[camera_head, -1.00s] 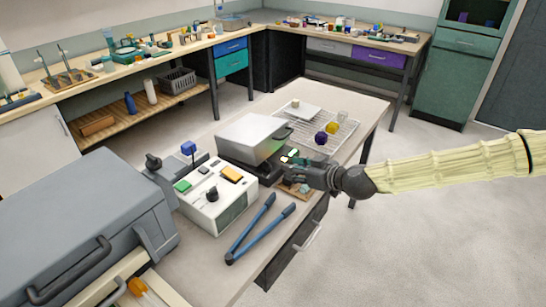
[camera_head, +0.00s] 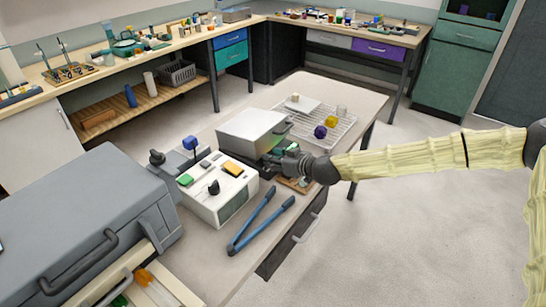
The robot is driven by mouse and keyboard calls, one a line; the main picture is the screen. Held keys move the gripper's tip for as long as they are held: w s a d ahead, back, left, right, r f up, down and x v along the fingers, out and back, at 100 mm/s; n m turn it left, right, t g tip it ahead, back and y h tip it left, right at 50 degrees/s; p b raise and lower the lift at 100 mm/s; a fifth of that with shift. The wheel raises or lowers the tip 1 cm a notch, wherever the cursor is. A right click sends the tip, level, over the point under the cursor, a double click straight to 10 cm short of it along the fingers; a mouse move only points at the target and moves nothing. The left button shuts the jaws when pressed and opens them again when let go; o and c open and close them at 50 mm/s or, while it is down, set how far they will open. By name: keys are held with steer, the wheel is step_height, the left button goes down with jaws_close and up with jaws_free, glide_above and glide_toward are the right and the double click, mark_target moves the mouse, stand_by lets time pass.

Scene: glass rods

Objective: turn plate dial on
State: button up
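A white instrument box (camera_head: 232,197) stands on the near table, with a black knob (camera_head: 214,187), a green block (camera_head: 185,179) and an orange block (camera_head: 233,168) on top. A second black knob (camera_head: 157,157) sits on a grey unit at its left. I cannot tell which knob is the plate dial, nor its setting. A grey box (camera_head: 250,130) stands just behind the white one. My gripper (camera_head: 268,161) is low at the right front of the grey box, right of the white box. Its fingertips are small and partly lost against dark parts, so their opening and any contact are unclear.
Blue-handled tongs (camera_head: 258,219) lie in front of the white box. A wire rack (camera_head: 335,125) with purple and yellow balls is behind my gripper. A large grey case (camera_head: 85,225) fills the left. The floor at right is clear.

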steer(key=shift+w+a+f, duration=0.2)
steer(key=shift+w+a, duration=0.1)
steer(key=shift+c, duration=0.2)
steer(key=shift+r, duration=0.1)
jaws_close()
